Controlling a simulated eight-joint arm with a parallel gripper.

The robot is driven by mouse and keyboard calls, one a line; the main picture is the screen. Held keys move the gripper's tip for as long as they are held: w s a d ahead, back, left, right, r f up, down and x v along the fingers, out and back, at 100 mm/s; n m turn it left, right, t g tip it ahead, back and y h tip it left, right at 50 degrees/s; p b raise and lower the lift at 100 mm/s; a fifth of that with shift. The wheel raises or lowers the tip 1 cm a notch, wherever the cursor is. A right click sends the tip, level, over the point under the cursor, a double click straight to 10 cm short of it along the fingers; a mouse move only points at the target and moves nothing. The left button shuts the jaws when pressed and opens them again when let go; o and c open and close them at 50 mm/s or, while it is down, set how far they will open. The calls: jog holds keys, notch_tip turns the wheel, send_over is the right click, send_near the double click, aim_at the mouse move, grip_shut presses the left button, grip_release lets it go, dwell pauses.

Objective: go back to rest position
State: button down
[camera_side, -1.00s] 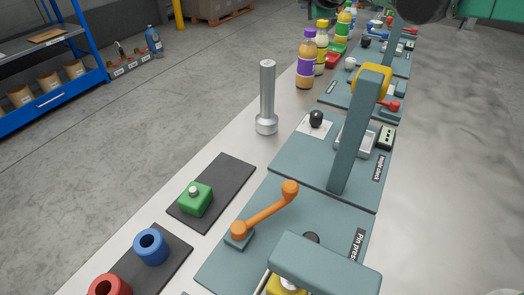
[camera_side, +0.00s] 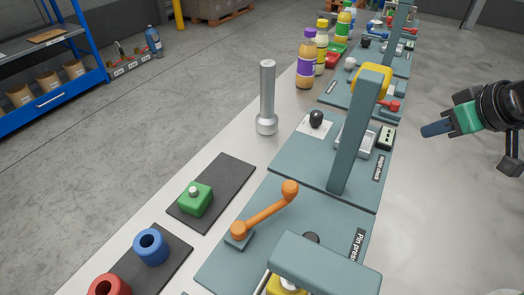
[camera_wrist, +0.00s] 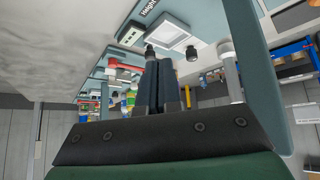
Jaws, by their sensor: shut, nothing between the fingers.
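My gripper (camera_side: 437,129) shows at the right of the side view, in the air beyond the right edge of the row of stations. Its blue-grey fingers point left, with a green body behind them. In the wrist view the two fingers (camera_wrist: 158,85) lie together with nothing between them. The gripper is shut and touches none of the stations.
The height check station (camera_side: 345,150) with its upright post is left of my gripper. The pin press (camera_side: 325,262) and an orange lever (camera_side: 265,212) are nearer. Bottles (camera_side: 306,60) stand farther back. The floor at right is clear.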

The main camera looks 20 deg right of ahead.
jog(key=shift+s+f+m, duration=0.3)
jog(key=shift+s+f, duration=0.2)
jog(key=shift+s, duration=0.1)
jog(key=shift+a, duration=0.1)
